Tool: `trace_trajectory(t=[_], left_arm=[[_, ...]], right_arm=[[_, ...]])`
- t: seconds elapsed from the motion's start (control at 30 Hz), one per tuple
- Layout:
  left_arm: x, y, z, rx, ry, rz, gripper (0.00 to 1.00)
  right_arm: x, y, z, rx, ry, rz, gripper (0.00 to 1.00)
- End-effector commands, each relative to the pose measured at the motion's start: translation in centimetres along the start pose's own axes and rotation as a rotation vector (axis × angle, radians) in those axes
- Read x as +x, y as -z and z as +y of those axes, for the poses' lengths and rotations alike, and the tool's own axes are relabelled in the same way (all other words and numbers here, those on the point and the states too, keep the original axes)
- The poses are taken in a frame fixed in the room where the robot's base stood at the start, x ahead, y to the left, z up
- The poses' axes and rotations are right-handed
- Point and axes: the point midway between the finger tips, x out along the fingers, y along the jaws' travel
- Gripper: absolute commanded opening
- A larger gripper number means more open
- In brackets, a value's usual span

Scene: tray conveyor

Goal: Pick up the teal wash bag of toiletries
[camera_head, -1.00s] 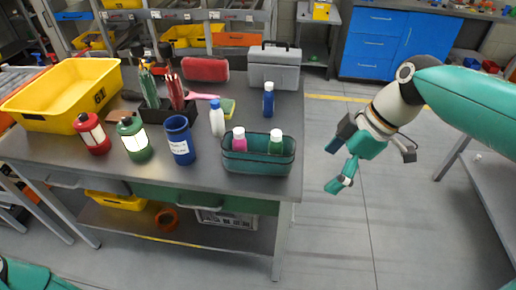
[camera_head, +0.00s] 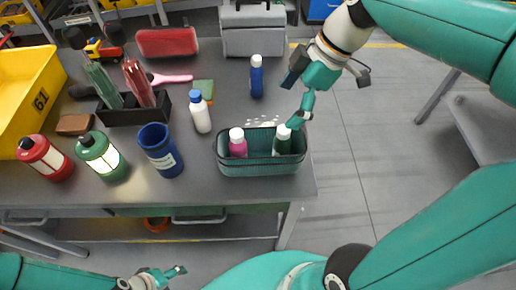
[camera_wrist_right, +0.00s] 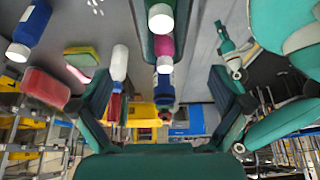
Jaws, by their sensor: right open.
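The teal wash bag (camera_head: 258,167) stands upright and open-topped near the right front edge of the grey workbench. A pink bottle (camera_head: 238,143) and a green bottle (camera_head: 282,140), both white-capped, stand in it. My right gripper (camera_head: 297,118) is at the bag's back right corner, close to the green bottle; I cannot tell whether it touches. In the right wrist view the gripper (camera_wrist_right: 168,97) is open with nothing between its fingers, and part of the bag (camera_wrist_right: 145,40) shows above. My left gripper (camera_head: 165,277) is low at the front, off the bench; its opening is unclear.
A blue cup (camera_head: 160,150), a white bottle (camera_head: 200,112) and a blue bottle (camera_head: 257,78) stand near the bag. Open floor lies right of the bench.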

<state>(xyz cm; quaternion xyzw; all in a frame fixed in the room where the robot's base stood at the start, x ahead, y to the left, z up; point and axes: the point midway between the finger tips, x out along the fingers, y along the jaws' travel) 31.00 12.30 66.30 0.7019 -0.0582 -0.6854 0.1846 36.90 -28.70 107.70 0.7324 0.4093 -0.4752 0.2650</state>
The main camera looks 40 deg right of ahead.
Motion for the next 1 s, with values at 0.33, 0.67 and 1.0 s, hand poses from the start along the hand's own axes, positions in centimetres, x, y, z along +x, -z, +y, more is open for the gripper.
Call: trace_trajectory(t=[0.33, 0.67, 1.0], left_arm=[[0.0, 0.0, 0.0, 0.0, 0.0, 0.0, 0.66], [-0.2, 0.0, 0.1, 0.0, 0.0, 0.001, 0.66], [-0.8, 0.0, 0.3, 0.0, 0.0, 0.001, 0.66]], right_arm=[[7.3, 0.0, -0.1, 0.001, 0.006, -0.001, 1.0], [9.8, -0.1, -0.1, 0.001, 0.004, -0.001, 1.0], [14.1, -0.4, -0.3, 0.0, 0.003, -0.001, 1.0]])
